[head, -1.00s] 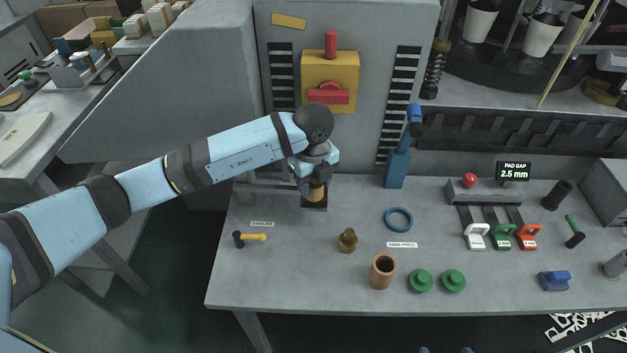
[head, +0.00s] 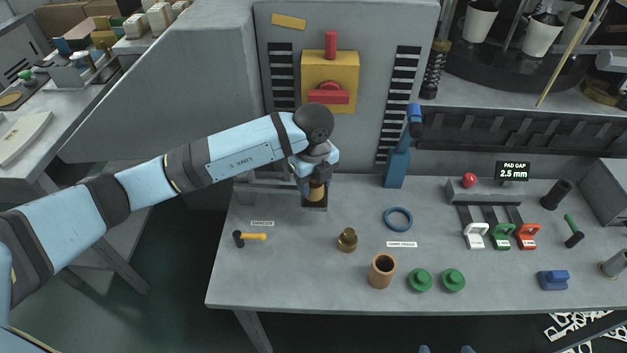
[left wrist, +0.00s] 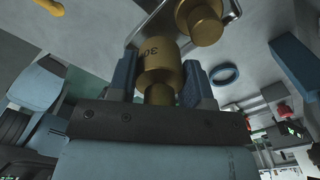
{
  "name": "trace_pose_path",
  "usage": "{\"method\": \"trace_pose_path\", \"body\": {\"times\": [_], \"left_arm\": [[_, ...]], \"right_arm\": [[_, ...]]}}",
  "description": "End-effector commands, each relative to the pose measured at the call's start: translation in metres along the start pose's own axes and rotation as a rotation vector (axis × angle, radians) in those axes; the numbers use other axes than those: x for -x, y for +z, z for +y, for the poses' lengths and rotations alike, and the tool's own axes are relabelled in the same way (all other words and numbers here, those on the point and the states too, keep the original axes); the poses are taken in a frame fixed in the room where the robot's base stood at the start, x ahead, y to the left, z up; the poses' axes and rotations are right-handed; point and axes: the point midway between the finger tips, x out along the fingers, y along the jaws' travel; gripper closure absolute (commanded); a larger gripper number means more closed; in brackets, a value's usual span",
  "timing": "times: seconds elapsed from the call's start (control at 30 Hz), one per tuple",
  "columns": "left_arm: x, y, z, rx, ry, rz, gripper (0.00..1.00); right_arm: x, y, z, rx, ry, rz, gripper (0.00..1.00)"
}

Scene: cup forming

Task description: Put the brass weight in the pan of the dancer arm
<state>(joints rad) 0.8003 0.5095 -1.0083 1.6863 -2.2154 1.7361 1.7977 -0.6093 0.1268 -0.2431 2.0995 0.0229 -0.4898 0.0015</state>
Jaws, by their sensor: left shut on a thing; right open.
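My left gripper (head: 316,186) is shut on a brass weight (head: 316,191) and holds it upright over the small dark square pan (head: 314,207) of the dancer arm. In the left wrist view, the brass weight (left wrist: 158,68), marked 30, sits between the two blue fingertips of my left gripper (left wrist: 158,82). The metal rim of the pan (left wrist: 152,22) shows around its far side. I cannot tell whether the weight's base touches the pan. The dancer arm (head: 274,185) runs left from the pan, partly behind my gripper. My right gripper (head: 446,350) barely shows at the bottom edge.
A second brass weight (head: 347,240) stands right of the pan. A yellow-handled hammer (head: 252,236), copper-coloured cup (head: 382,270), green knobs (head: 421,281) and blue ring (head: 398,219) are on the table (head: 300,285). The grey machine wall (head: 280,90) rises behind.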

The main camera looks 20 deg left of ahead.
Motion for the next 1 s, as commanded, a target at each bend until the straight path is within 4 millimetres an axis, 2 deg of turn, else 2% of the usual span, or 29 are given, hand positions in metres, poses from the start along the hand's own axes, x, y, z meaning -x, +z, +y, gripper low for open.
{"method": "trace_pose_path", "body": {"times": [1.0], "left_arm": [[-0.015, 0.000, 0.000, 0.000, -0.001, 0.000, 0.87]], "right_arm": [[-0.005, 0.007, 0.000, 0.000, 0.000, 0.000, 0.18]]}}
